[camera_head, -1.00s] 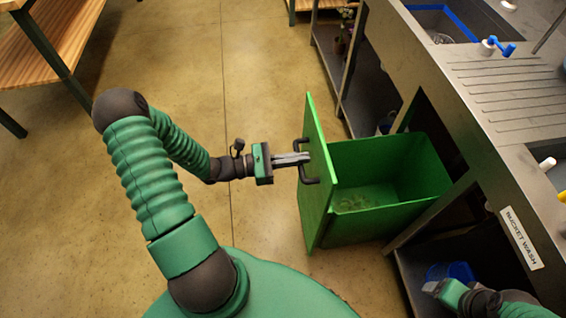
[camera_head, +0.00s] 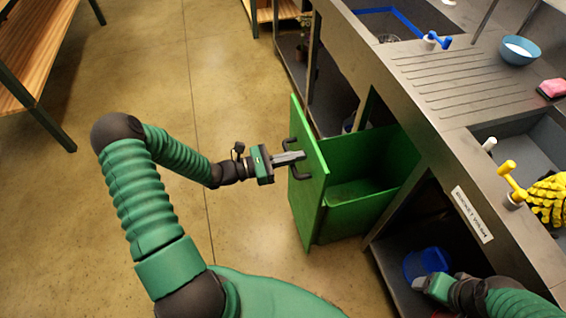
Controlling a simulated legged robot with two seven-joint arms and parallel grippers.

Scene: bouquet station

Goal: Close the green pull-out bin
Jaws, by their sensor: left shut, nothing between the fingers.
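The green pull-out bin (camera_head: 365,211) stands partly out of the opening under the metal counter, with its inside visible from above. Its green front panel (camera_head: 306,200) faces left and carries a dark handle (camera_head: 291,161). My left gripper (camera_head: 303,156) is shut and empty, with its fingertips at the front panel by the handle. I cannot tell whether they touch the panel. My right gripper (camera_head: 420,283) is low at the lower right, beside a blue container; its fingers are too small to read.
The metal counter (camera_head: 415,106) runs along the right with sinks, a turquoise bowl (camera_head: 518,51) and yellow gloves (camera_head: 549,199). A blue container (camera_head: 427,263) sits on the shelf below. A wooden table (camera_head: 29,46) stands at upper left. The floor between is clear.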

